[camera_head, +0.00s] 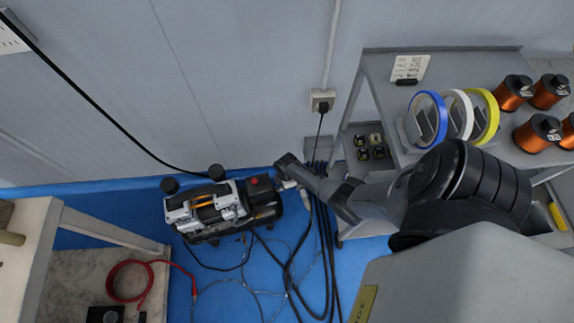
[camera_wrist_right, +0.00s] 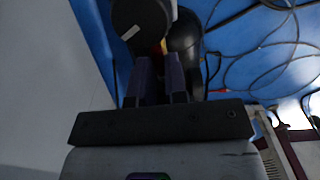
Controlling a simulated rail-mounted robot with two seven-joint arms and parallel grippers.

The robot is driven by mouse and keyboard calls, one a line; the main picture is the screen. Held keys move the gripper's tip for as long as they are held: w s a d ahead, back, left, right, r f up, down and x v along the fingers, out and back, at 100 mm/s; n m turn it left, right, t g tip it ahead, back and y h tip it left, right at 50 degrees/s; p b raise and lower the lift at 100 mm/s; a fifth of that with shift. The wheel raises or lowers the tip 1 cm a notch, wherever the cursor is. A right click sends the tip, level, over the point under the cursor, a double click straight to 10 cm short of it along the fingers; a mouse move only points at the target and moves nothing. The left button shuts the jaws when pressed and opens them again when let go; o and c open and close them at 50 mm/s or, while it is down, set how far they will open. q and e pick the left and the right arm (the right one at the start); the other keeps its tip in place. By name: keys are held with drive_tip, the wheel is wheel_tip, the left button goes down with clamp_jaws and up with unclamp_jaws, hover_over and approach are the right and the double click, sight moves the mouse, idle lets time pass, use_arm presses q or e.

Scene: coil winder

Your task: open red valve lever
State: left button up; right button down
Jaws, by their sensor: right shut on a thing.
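The air compressor (camera_head: 262,208) stands on the blue floor against the wall in the head view, with a small red part on its top. My right arm reaches in from the right, and my right gripper (camera_head: 287,183) is at the compressor's right end. In the right wrist view my right gripper (camera_wrist_right: 160,80) points at a black rounded part (camera_wrist_right: 140,22) of the compressor. Its fingers are close together, shut on a small part. A small red and yellow patch (camera_wrist_right: 163,46), perhaps the valve lever, shows just beyond the fingertips; the fingers hide most of it. My left gripper is not in view.
Black cables (camera_head: 318,240) run down the wall and across the floor beside the gripper. A shelf (camera_head: 385,85) with tape rolls and copper spools stands at right. A table (camera_head: 28,245) and a red hose (camera_head: 128,297) are at left. Blue floor around the cables is partly free.

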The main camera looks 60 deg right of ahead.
drive_tip(key=c, duration=1.2)
unclamp_jaws()
drive_tip(key=shift+o, duration=0.3)
drive_tip(key=shift+r, duration=0.15)
drive_tip(key=shift+r+p, duration=0.45)
drive_tip(key=shift+p, duration=0.15)
wheel_tip(320, 180, up, 13)
drive_tip(key=p, duration=1.3)
drive_tip(key=shift+f, duration=0.15)
